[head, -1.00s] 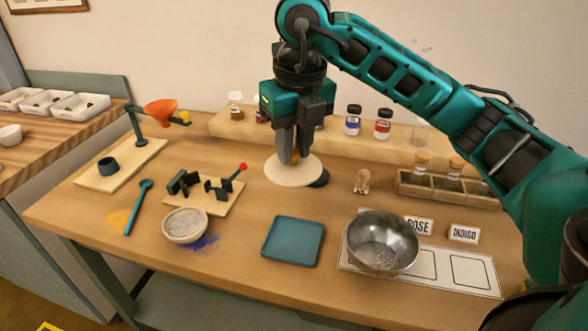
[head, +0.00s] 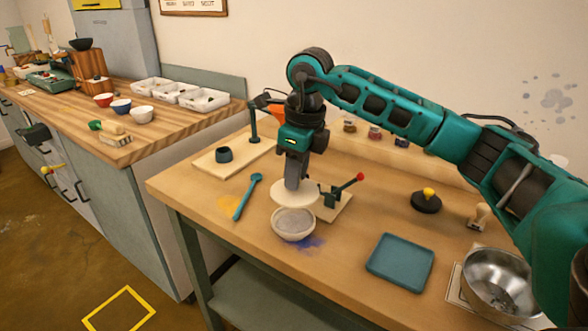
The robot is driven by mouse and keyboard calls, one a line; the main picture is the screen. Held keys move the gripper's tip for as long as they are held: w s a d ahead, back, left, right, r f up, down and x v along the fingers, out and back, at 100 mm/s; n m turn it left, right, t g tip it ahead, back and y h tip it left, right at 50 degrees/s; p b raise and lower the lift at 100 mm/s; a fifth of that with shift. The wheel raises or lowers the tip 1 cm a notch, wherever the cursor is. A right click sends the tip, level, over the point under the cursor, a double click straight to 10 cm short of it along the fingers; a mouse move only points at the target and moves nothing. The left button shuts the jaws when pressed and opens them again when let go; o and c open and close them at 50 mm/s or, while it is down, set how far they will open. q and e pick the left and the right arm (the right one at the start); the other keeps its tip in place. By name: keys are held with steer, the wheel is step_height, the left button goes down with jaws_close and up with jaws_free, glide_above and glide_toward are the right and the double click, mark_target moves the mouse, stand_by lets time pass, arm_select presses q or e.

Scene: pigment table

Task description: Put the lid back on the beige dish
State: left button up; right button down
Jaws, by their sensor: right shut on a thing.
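My right gripper (head: 293,181) is shut on the round, pale beige lid (head: 293,196) and holds it roughly level. The lid's knob is hidden between the fingers. The beige dish (head: 293,226), a shallow bowl with a grey-white inside, stands on the table near its front edge. My left gripper is not in view.
A stand with a red-knobbed lever (head: 345,189) is close right of the lid. A teal spoon (head: 247,196) lies left of the dish. A teal tray (head: 400,259), a black lid with yellow knob (head: 426,201) and a metal bowl (head: 497,281) are farther right.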

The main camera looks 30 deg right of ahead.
steer(key=shift+w+a+f, duration=0.1)
steer(key=shift+w+f, duration=0.15)
steer(key=shift+f, duration=0.05)
steer(key=shift+s+f+b, duration=0.1)
steer(key=shift+f+b, duration=0.7)
step_height(320, 180, down, 2)
steer(key=shift+f+b, duration=0.25)
steer(key=shift+b, duration=0.8)
steer(key=shift+f+b, duration=0.6)
steer(key=shift+f, duration=0.4)
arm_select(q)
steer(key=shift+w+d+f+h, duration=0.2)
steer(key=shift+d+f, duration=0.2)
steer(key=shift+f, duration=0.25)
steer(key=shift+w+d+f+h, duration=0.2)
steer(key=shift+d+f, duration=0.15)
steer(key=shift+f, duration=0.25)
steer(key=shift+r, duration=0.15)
arm_select(e)
steer(key=shift+f, duration=0.1)
